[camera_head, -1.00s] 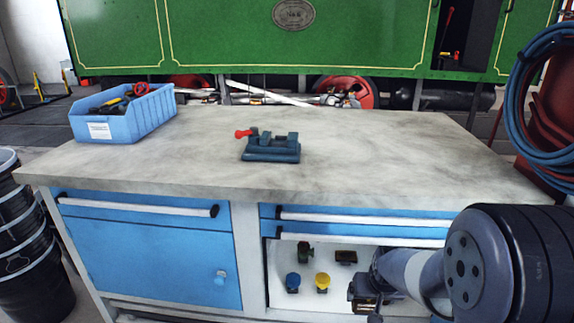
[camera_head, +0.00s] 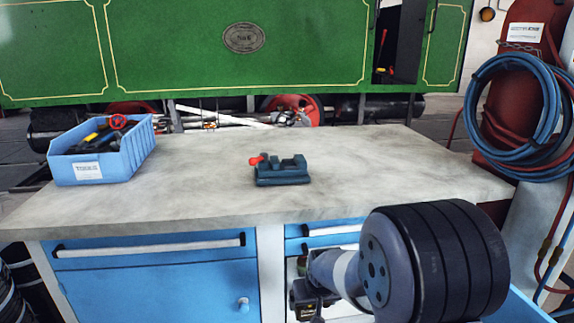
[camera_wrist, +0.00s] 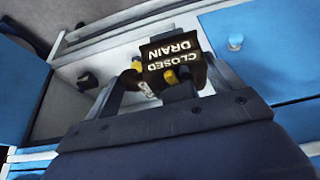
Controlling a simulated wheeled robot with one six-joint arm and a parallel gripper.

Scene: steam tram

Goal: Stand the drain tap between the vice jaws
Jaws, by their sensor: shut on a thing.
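The vice (camera_head: 282,172) is a small dark blue-grey block with a red handle knob. It stands on the grey bench top (camera_head: 390,165), its jaws showing as raised blocks on top. My gripper (camera_head: 308,302) is below the bench's front edge, right of and lower than the vice. In the wrist view my gripper (camera_wrist: 168,75) is shut on the drain tap (camera_wrist: 175,52), which carries a dark plate lettered "DRAIN CLOSED". Brass and yellow parts show near the plate; I cannot tell whether all belong to the tap. My arm hides part of the tap in the head view.
A blue bin (camera_head: 105,160) of tools stands on the bench's left end. Blue drawers (camera_head: 150,280) are under the bench. Blue hose coils (camera_head: 515,115) hang at the right. The bench around the vice is clear.

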